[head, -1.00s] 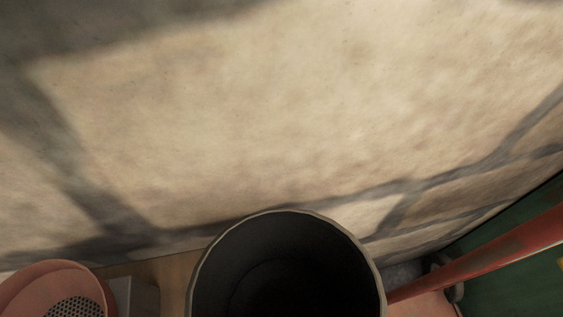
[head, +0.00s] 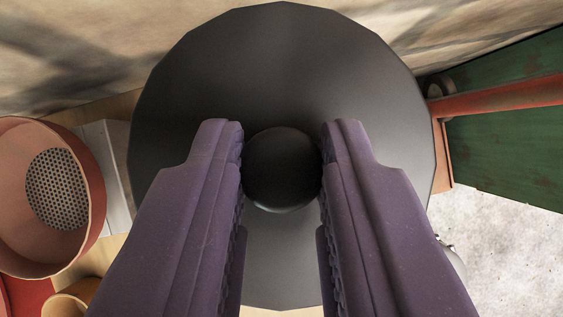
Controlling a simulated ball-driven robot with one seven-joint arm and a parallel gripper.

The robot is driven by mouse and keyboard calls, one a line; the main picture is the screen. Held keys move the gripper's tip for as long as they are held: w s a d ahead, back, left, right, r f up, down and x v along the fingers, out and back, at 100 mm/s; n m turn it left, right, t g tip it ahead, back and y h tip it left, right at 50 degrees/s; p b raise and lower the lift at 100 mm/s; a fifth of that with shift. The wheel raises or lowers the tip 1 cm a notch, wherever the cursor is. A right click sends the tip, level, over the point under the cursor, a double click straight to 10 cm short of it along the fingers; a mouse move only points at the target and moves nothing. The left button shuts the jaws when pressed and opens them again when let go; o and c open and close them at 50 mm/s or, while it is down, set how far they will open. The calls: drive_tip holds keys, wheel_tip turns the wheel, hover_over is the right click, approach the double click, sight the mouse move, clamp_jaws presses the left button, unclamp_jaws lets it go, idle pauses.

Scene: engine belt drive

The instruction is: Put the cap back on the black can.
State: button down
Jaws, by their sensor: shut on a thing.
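The cap (head: 275,65) is a wide dark grey disc with a round black knob (head: 283,172) in its middle. It fills the centre of the head view. My gripper (head: 282,145) has its two purple fingers on either side of the knob and is shut on it. The black can is not visible now. The cap hides whatever is below it, so I cannot tell whether it rests on the can or is held above it.
A pinkish-red bowl with a perforated grey disc inside (head: 57,188) stands at the left, near a grey block (head: 108,165). A red bar (head: 505,97) crosses a green panel (head: 520,150) at the right. A stone wall (head: 75,50) is behind.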

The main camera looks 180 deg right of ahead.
sight(275, 253)
drive_tip(key=shift+f+b, duration=0.5)
drive_tip(key=shift+f, duration=0.15)
drive_tip(key=c, duration=0.9)
unclamp_jaws()
drive_tip(key=shift+c, duration=0.2)
drive_tip(key=shift+r, duration=0.1)
drive_tip(key=shift+r+p, duration=0.3)
drive_tip(key=shift+p, duration=0.1)
drive_tip(key=p+v, duration=0.1)
drive_tip(key=v, duration=0.4)
drive_tip(key=shift+a+r+p, duration=0.1)
drive_tip(key=shift+r+p, duration=0.15)
drive_tip(key=shift+p, duration=0.15)
drive_tip(key=s+d+p, duration=0.1)
drive_tip(key=s, duration=1.1)
drive_tip(key=shift+d, duration=0.1)
